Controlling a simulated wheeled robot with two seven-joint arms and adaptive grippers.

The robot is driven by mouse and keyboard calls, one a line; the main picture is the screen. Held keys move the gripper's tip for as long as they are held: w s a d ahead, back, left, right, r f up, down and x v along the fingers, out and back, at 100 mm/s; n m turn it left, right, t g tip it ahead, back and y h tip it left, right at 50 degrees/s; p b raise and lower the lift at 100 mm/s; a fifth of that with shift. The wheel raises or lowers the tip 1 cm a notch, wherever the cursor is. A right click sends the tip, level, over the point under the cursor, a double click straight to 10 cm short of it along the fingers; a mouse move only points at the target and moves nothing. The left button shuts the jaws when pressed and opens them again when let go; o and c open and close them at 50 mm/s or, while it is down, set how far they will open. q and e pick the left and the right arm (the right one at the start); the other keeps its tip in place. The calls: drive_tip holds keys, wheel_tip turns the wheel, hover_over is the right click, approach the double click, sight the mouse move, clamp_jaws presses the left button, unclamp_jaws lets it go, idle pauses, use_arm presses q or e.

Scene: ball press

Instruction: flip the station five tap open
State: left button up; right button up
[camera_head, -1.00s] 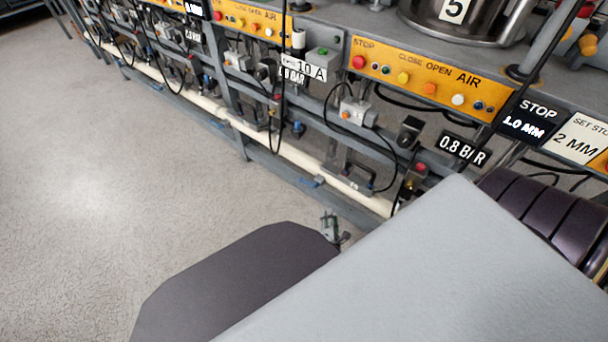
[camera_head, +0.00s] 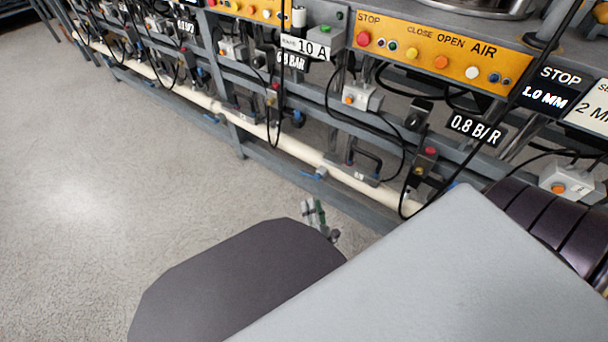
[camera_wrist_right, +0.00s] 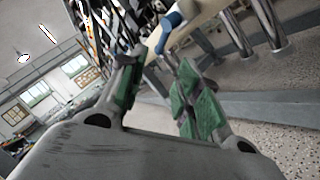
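A small tap with a blue handle (camera_head: 318,173) sits on the cream pipe (camera_head: 292,153) below the station with the orange panel. A blue-handled tap (camera_wrist_right: 172,20) also shows at the top of the right wrist view, just beyond my fingers. My right gripper (camera_head: 318,214) is just below and in front of that tap in the head view, apart from it. In the wrist view my right gripper (camera_wrist_right: 160,62) has two green-padded fingers spread with a gap between them and nothing held. My left gripper is not in view.
An orange button panel (camera_head: 440,50) and a 0.8 BAR sign (camera_head: 475,128) are above the pipe. Black cables (camera_head: 400,160) hang in front of the frame. A grey lower rail (camera_head: 270,168) runs beneath the pipe. The floor (camera_head: 100,180) at left is clear.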

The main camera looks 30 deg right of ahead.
sight(304, 172)
drive_tip(key=shift+w, duration=0.1)
drive_tip(key=shift+b+x, duration=1.5)
drive_tip(key=shift+x, duration=5.3)
drive_tip(key=shift+d, duration=0.1)
clamp_jaws()
